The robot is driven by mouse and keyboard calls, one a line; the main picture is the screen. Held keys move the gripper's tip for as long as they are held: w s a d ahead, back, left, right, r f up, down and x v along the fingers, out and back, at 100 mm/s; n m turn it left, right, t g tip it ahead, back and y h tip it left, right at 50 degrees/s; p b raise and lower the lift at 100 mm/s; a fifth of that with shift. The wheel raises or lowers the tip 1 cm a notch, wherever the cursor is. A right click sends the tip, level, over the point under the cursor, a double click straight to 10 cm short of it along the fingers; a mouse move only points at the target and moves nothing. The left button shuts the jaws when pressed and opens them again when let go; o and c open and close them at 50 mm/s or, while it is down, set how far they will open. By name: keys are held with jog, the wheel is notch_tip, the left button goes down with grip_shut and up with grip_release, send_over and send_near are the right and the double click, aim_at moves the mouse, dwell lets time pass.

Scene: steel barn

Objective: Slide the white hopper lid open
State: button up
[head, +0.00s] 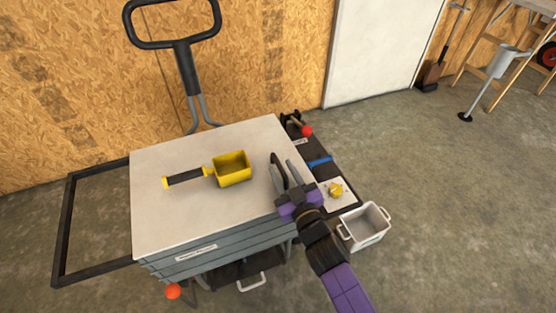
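The white hopper lid (165,215) lies flat on top of the grey slatted hopper (225,248), left of my arm. A yellow scoop (232,168) with a black handle lies on the lid near its middle. My gripper (286,162) is over the lid's right edge, with its fingers pointing away from me. The fingers look spread apart with nothing clearly between them. A dark curved piece shows at the left finger; I cannot tell whether it is partly a lid handle. Whether my gripper touches the lid cannot be made out.
A black frame (67,215) sticks out left; a tall black handle (186,70) stands behind. Right of the hopper are a red knob (307,131), a blue strap (320,161) and a white bin (363,241). An orange knob (173,291) is at front. The floor at right is mostly clear.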

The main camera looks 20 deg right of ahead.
aim_at(274, 154)
jog(key=shift+w, duration=1.9)
grip_shut()
jog(key=shift+d, duration=0.1)
